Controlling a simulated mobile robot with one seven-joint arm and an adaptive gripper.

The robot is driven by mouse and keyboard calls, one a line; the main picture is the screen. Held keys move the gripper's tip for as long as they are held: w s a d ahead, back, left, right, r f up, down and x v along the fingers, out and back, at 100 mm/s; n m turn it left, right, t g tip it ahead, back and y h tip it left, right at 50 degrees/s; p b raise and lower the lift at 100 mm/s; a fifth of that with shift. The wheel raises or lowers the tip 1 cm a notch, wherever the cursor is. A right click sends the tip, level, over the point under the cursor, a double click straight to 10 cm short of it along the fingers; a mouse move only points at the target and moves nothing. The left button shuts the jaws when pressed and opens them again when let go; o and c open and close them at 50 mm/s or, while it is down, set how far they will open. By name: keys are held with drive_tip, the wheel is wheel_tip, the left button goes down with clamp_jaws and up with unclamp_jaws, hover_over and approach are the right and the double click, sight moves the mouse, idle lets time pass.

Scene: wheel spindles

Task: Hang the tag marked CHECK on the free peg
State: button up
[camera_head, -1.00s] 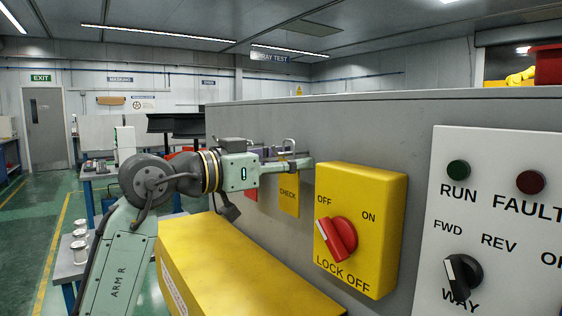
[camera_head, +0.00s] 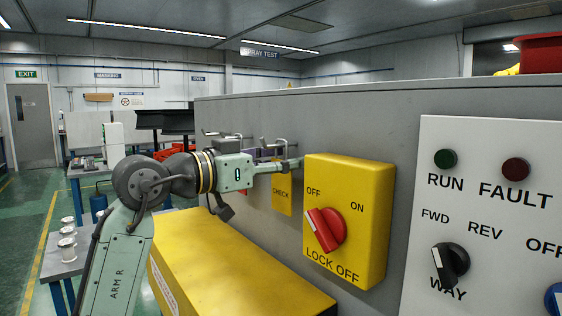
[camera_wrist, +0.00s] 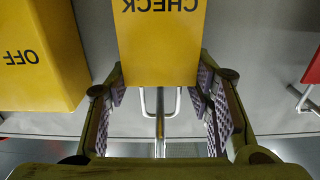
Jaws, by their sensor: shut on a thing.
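The yellow tag marked CHECK (camera_head: 281,192) hangs upright against the grey panel, left of the yellow switch box. In the wrist view the tag (camera_wrist: 158,45) appears upside down between my finger pads. My gripper (camera_wrist: 158,78) is shut on its side edges near the top end. In the head view my gripper (camera_head: 284,165) reaches in from the left, at the tag's top. A metal peg with a U-shaped bar (camera_wrist: 160,108) shows just beyond the tag's top edge; the tag hides part of it. I cannot tell whether the tag is on this peg.
A yellow LOCK OFF switch box (camera_head: 348,220) with a red knob stands close right of the tag. A red tag (camera_head: 250,198) is partly hidden behind my arm; a red piece by another peg (camera_wrist: 302,95) shows in the wrist view. A long yellow housing (camera_head: 235,270) lies below.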

drive_tip(key=o, duration=1.2)
